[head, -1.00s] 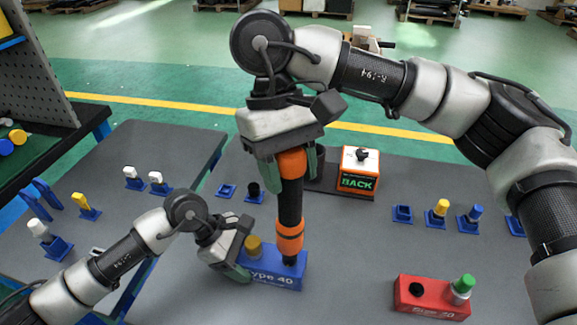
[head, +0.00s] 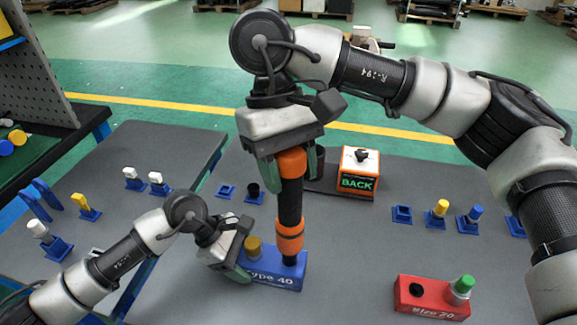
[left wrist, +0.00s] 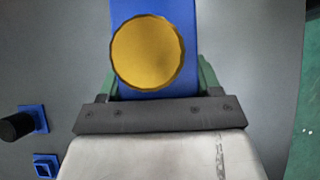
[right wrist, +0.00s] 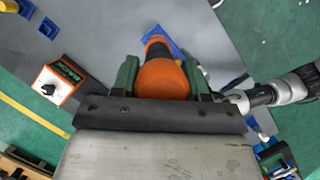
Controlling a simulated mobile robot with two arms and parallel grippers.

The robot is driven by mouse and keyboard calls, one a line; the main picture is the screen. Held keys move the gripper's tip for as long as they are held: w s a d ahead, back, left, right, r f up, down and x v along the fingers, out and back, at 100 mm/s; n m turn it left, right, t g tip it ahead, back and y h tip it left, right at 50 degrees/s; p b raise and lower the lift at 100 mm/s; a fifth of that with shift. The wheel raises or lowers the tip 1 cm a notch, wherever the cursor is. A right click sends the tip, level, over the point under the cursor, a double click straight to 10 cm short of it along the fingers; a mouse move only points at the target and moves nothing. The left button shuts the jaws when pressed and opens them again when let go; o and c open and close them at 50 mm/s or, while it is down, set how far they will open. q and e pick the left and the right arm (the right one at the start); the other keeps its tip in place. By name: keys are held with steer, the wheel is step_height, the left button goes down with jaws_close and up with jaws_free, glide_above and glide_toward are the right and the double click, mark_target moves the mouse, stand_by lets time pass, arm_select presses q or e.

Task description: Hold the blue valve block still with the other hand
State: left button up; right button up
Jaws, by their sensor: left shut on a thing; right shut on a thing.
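The blue valve block (head: 272,276) lies on the grey table with a yellow knob (head: 253,246) on its left end. My left gripper (head: 240,270) is shut on the block's left end; in the left wrist view the block (left wrist: 183,75) passes between the green fingers below the yellow knob (left wrist: 148,53). My right gripper (head: 287,165) is shut on an orange and black tool (head: 290,200), which stands upright with its lower tip at the block's right end. In the right wrist view the tool's orange body (right wrist: 162,78) sits between the fingers. The tip's exact contact is hidden.
A red block (head: 430,298) with a green knob stands at the front right. An orange and white box (head: 357,172) reading BACK stands behind the tool. Small blue holders (head: 402,214) line the right side. The table between the blue and red blocks is clear.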

mark_target(291, 151)
arm_select(q)
steer(key=shift+r, duration=0.1)
stand_by(0.3)
arm_select(e)
steer(key=shift+r, duration=2.65)
arm_select(q)
steer(key=o, duration=1.2)
steer(key=shift+c, duration=0.2)
